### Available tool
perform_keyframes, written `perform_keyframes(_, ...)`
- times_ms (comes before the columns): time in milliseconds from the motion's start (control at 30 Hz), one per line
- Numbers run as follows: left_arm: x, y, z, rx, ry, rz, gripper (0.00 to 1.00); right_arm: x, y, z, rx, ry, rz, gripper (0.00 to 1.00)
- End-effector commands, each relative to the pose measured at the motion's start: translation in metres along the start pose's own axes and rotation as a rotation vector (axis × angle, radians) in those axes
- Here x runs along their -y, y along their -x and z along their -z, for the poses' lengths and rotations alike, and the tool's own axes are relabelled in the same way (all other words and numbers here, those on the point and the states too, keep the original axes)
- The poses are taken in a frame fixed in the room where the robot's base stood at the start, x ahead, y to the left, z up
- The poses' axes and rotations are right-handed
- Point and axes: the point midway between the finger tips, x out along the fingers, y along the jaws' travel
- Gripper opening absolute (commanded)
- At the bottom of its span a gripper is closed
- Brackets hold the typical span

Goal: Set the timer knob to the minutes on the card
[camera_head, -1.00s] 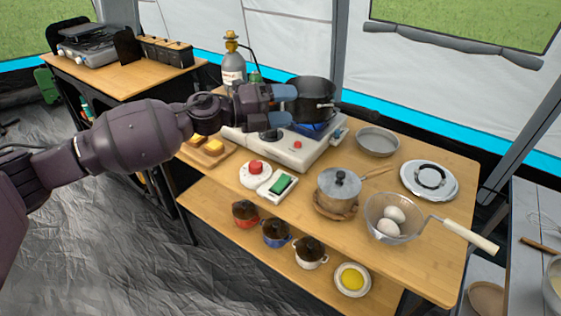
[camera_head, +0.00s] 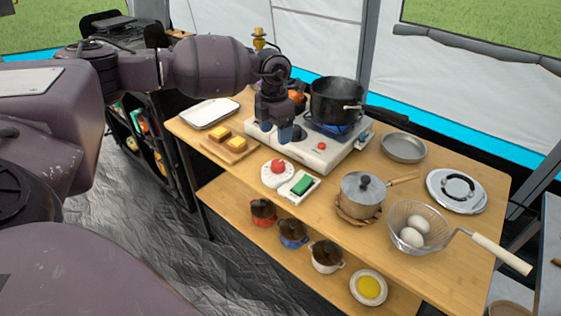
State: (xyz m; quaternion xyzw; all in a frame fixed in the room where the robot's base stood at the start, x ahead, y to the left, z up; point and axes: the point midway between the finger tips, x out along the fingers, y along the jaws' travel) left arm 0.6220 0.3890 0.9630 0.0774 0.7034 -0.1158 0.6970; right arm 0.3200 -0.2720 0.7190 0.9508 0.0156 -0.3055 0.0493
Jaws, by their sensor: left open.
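The timer is a white round dial (camera_head: 269,178) with a red knob (camera_head: 279,167), lying on the upper wooden shelf in front of the stove. The marks on its face are too small to read. I cannot make out a card with minutes. My left gripper (camera_head: 282,133) points down with its blue fingertips open, above the left part of the stove and behind the timer. It is apart from the knob. My right gripper is not in view.
The white stove (camera_head: 318,158) carries a black pot (camera_head: 336,99). A green block in a white tray (camera_head: 316,187) lies right beside the timer. A board with bread (camera_head: 236,153) is to the left; a lidded saucepan (camera_head: 362,193) and a wire basket with eggs (camera_head: 398,222) are to the right.

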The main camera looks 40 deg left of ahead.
Motion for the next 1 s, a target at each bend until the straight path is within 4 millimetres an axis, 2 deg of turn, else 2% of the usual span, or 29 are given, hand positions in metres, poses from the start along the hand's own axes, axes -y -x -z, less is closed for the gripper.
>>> perform_keyframes(400, 0.001, -0.069, 0.000, -0.004, 0.000, 0.004, 0.69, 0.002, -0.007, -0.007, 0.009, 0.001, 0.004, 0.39)
perform_keyframes(600, 0.002, -0.093, 0.000, -0.002, -0.001, 0.005, 0.69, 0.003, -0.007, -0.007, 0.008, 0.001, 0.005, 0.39)
perform_keyframes(800, 0.001, -0.103, 0.000, 0.001, 0.000, 0.004, 0.69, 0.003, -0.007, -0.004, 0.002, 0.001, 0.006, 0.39)
perform_keyframes(1000, 0.001, -0.104, 0.000, 0.002, -0.001, 0.003, 0.69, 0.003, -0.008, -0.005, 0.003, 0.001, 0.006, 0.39)
